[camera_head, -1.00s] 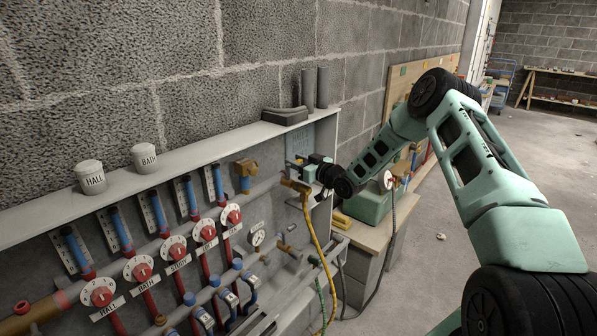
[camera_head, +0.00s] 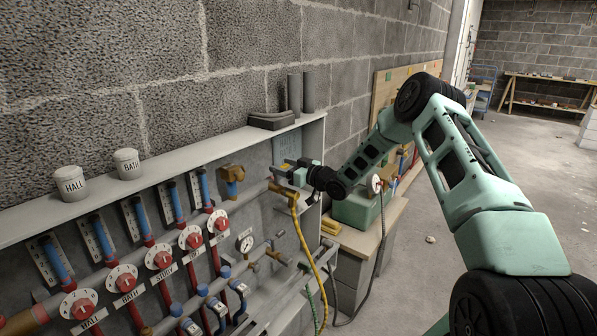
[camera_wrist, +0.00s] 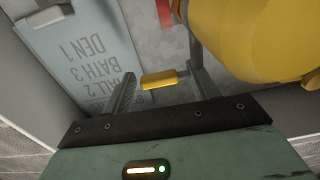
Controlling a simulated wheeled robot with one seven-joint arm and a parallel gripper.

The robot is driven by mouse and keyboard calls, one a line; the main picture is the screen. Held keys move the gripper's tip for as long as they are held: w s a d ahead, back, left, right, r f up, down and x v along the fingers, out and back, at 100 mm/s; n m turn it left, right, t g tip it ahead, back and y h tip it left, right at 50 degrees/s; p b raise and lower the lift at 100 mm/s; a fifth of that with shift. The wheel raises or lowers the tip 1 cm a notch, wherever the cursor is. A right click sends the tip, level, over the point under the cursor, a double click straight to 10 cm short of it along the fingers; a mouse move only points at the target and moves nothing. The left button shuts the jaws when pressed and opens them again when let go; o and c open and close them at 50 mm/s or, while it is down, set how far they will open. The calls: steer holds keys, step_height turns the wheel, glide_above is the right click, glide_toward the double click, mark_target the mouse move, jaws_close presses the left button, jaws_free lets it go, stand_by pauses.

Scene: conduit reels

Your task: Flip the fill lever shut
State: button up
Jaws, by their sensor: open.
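The fill lever shows in the wrist view as a short yellow grip (camera_wrist: 160,79) on a thin grey rod. It lies between the two grey fingers of my gripper (camera_wrist: 161,84), which stand apart on either side of it. I cannot tell whether either finger touches it. In the head view my gripper (camera_head: 286,168) is at the right end of the pipe board, just above the brass fitting (camera_head: 284,189) where the yellow hose (camera_head: 305,245) hangs. The lever is small there and partly hidden by the gripper.
A large yellow rounded part (camera_wrist: 255,35) is close at the upper right of the wrist view. A blue label plate (camera_wrist: 85,50) is at its left. Red-and-white dials (camera_head: 190,238) line the board.

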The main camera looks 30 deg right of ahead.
steer(key=b+v, duration=0.1)
steer(key=v, duration=1.6)
steer(key=w+a+r+n+g+h+p, duration=0.1)
steer(key=a+r+g, duration=0.1)
steer(key=a, duration=0.5)
steer(key=w+a+r+g+p, duration=0.1)
steer(key=w+a+r+g, duration=0.15)
steer(key=a, duration=0.55)
steer(key=s+a+r+g+h+p, duration=0.2)
steer(key=s+a+g, duration=0.3)
steer(key=s+a, duration=0.65)
steer(key=s+a+r+g+h, duration=0.1)
steer(key=s+a+g, duration=0.1)
steer(key=s, duration=0.7)
steer(key=s+a+r+n+g+h+p, duration=0.1)
steer(key=s+a+r+g, duration=0.1)
steer(key=s, duration=0.8)
steer(key=s+a+r+n+g+p, duration=0.1)
steer(key=s+a+r+g, duration=0.1)
steer(key=s+a, duration=0.4)
steer(key=s+g, duration=0.1)
steer(key=s, duration=0.2)
steer(key=shift+s+h, duration=0.3)
steer(key=shift+h, duration=0.1)
